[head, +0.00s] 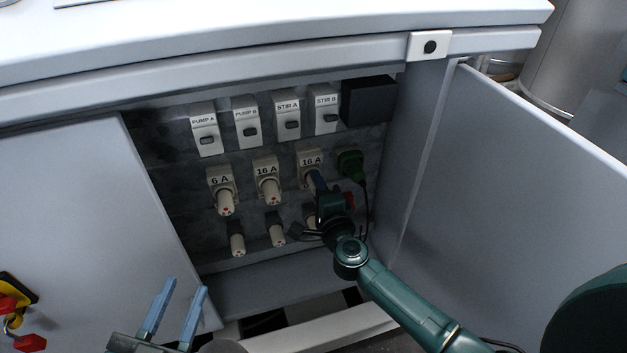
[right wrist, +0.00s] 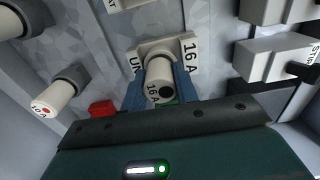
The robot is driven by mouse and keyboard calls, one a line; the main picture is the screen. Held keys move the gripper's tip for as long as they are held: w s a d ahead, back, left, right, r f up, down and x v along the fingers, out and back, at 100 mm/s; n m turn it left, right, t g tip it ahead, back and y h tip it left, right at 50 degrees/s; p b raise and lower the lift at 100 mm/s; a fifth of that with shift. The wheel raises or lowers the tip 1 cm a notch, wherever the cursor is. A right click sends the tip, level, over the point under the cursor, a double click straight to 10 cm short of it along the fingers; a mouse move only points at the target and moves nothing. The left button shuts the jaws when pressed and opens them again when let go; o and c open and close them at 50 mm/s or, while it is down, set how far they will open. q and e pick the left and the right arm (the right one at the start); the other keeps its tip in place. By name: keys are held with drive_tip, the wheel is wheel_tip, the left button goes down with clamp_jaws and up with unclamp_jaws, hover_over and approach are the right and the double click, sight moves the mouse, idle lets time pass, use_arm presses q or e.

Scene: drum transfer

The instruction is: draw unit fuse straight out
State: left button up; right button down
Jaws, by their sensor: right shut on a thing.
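The unit fuse (right wrist: 158,72) is a cream cylinder marked 16 A with a black dot on its end. It appears to sit in its square holder (right wrist: 178,47), which carries the labels "UN" and "16 A". In the head view this holder (head: 307,158) is third in the upper fuse row, with the fuse mostly hidden by my gripper. My right gripper (head: 319,183) is shut on the fuse, its blue fingers on either side of it in the right wrist view (right wrist: 160,92). My left gripper (head: 176,305) is open and empty, low in front of the cabinet.
Fuses marked 6 A (head: 225,201) and 16 A (head: 269,189) stand to the left. Spare fuses (head: 237,243) sit below. Several switches (head: 246,125) line the top. A green plug (head: 350,163) with a cable is close at right. An open door (head: 530,180) flanks my right arm.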

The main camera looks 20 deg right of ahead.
drive_tip(key=shift+s+d+p, duration=0.1)
drive_tip(key=shift+s+p, duration=0.55)
drive_tip(key=shift+s, duration=2.05)
drive_tip(key=shift+w, duration=0.2)
drive_tip(key=shift+w, duration=0.2)
drive_tip(key=shift+s+p, duration=0.6)
drive_tip(key=shift+s, duration=1.9)
